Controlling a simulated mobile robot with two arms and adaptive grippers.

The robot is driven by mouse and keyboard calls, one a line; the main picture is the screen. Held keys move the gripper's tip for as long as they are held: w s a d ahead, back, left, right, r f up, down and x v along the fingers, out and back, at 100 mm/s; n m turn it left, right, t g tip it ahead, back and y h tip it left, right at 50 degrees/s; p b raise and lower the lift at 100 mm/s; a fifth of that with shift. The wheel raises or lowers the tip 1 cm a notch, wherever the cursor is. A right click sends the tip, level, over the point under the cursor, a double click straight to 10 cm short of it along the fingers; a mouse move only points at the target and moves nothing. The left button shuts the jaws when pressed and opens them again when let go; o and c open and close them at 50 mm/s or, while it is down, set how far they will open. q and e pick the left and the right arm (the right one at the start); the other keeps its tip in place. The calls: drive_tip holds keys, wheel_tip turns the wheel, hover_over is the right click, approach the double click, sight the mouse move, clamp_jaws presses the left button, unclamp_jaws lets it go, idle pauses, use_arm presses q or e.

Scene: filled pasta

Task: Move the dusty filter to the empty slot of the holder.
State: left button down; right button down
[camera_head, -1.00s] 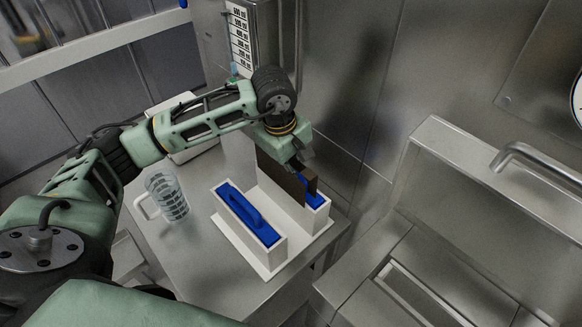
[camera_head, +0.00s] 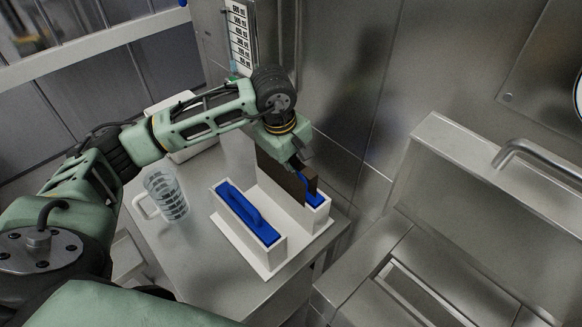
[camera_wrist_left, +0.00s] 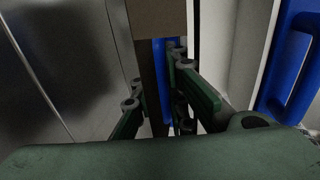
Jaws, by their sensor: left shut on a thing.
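The white holder (camera_head: 279,268) stands on the metal counter. Its left slot has a blue filter (camera_head: 247,214) with a raised handle, seen at the right edge of the wrist view (camera_wrist_left: 292,65). At the right slot is a second blue piece with brown upright parts, which I take as the dusty filter (camera_head: 317,199); its brown part (camera_wrist_left: 158,18) and a blue strip show in the wrist view. My left gripper (camera_head: 300,168) reaches down onto it and is shut on it, fingers (camera_wrist_left: 165,100) around the blue strip. How deep it sits is hidden. My right gripper is out of view.
A clear measuring jug (camera_head: 166,194) stands left of the holder. A metal wall rises close behind my gripper. A sink unit with a tap (camera_head: 535,158) is at the right, across a gap from the counter. Free counter (camera_head: 190,255) lies in front of the jug.

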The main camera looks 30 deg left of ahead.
use_arm(q)
drive_tip(key=shift+f, duration=0.1)
idle(0.3)
drive_tip(key=c, duration=1.7)
unclamp_jaws()
drive_tip(key=shift+o, duration=0.6)
drive_tip(key=shift+o, duration=0.9)
wheel_tip(320, 180, up, 7)
drive_tip(key=s+p, duration=0.1)
drive_tip(key=p, duration=0.2)
drive_tip(key=shift+s+a, duration=0.15)
drive_tip(key=shift+a, duration=0.05)
